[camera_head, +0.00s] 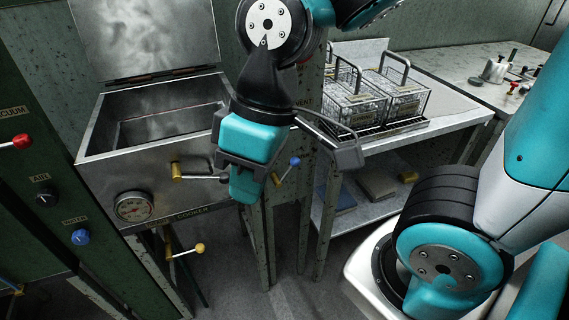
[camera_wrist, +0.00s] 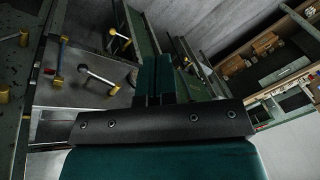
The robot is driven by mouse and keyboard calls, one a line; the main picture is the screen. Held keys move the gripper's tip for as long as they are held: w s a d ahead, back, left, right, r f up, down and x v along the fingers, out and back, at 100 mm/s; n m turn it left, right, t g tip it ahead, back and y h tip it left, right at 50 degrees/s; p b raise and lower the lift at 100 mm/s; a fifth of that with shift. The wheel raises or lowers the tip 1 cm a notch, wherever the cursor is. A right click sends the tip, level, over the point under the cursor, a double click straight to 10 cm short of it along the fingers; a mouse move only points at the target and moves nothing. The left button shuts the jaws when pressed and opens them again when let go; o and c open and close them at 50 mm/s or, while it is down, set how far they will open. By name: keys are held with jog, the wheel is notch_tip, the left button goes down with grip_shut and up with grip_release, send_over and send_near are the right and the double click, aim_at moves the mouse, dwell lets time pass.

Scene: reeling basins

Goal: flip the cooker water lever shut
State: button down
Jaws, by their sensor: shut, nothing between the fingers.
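The cooker (camera_head: 150,163) is an open metal basin with its lid raised, in the head view at left. A lever with a blue knob (camera_head: 294,161) and a brass-coloured pivot sits at the cooker's right side, its handle slanting up to the right. It looks like the water lever, but no label on it is readable. My gripper (camera_head: 246,188) is shut and empty in front of the cooker, just left of that lever; I cannot tell whether they touch. In the wrist view, my gripper (camera_wrist: 158,75) points toward a floor area with several levers at left.
A brass-ended lever (camera_head: 176,171) is on the cooker's front, near a round gauge (camera_head: 133,207). A yellow-knobbed lever (camera_head: 199,248) is below. A green panel (camera_head: 30,150) with knobs stands at left. Wire baskets (camera_head: 402,98) sit on the bench at right.

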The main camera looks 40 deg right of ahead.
aim_at(292, 164)
jog(key=w+d+f+n+t+h+p, duration=0.1)
jog(key=w+d+f+n+h+p, duration=0.3)
jog(key=w+f+n+h+p, duration=0.1)
jog(key=w+d+f+n+t+h+p, duration=0.1)
jog(key=w+d+f+n+h+p, duration=0.4)
jog(key=w+f+n+h, duration=0.3)
jog(key=w+f+h, duration=0.2)
jog(key=w+f, duration=0.1)
jog(key=w, duration=0.1)
jog(key=shift+w+d+f+t, duration=0.2)
jog(key=shift+d+f+t, duration=0.1)
jog(key=shift+f+t, duration=0.1)
jog(key=p+x, duration=0.1)
jog(key=x, duration=0.3)
jog(key=r+p+x, duration=0.1)
jog(key=p+x, duration=0.1)
jog(key=x, duration=0.3)
jog(key=p+x, duration=0.1)
jog(key=x, duration=0.3)
jog(key=shift+w+d, duration=0.1)
jog(key=shift+d, duration=0.65)
